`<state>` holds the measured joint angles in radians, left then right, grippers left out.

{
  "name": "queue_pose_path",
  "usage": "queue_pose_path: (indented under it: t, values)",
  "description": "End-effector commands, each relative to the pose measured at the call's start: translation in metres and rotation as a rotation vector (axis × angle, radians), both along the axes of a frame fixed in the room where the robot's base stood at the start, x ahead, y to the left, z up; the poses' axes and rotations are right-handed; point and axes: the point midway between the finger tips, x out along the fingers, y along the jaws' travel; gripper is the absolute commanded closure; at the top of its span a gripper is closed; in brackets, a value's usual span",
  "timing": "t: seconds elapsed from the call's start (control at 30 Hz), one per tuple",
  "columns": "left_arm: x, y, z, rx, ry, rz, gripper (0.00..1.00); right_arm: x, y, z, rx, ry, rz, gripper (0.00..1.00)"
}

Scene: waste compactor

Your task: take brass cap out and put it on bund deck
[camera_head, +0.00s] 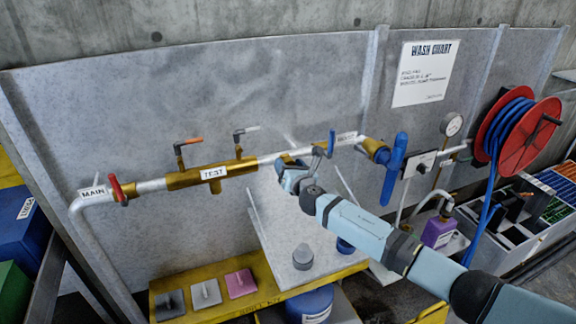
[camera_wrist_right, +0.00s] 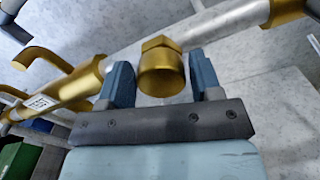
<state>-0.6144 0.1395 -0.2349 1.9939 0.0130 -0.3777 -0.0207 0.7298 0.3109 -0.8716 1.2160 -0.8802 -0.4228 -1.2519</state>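The brass cap (camera_wrist_right: 161,74) shows in the right wrist view, a short cylinder with a hexagonal part above it, in front of the grey pipe. My right gripper (camera_wrist_right: 164,80) is open, with one blue finger on each side of the cap and a narrow gap at each side. In the head view my right gripper (camera_head: 288,173) is at the pipe, right of the TEST label, and largely hides the cap. My left gripper is not in view.
The pipe (camera_head: 150,186) carries brass fittings and small levers, including a red one (camera_head: 118,190). Grey and pink pads (camera_head: 240,283) and a grey round piece (camera_head: 303,257) sit on the deck. A blue-handled valve (camera_head: 394,170) and red hose reel (camera_head: 530,135) stand right.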

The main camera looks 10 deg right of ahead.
Motion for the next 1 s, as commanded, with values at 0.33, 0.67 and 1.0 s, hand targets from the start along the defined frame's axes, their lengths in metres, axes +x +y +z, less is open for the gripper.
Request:
queue_pose_path:
  t: [0.33,0.67,1.0]
  values:
    - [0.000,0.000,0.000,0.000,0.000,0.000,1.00,-0.001,0.000,-0.002,0.001,0.003,0.000,0.27]
    - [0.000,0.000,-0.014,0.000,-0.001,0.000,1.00,-0.001,0.001,-0.009,0.149,0.033,0.001,0.27]
    - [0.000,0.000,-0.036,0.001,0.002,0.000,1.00,-0.001,0.002,-0.008,0.666,0.133,0.002,0.27]
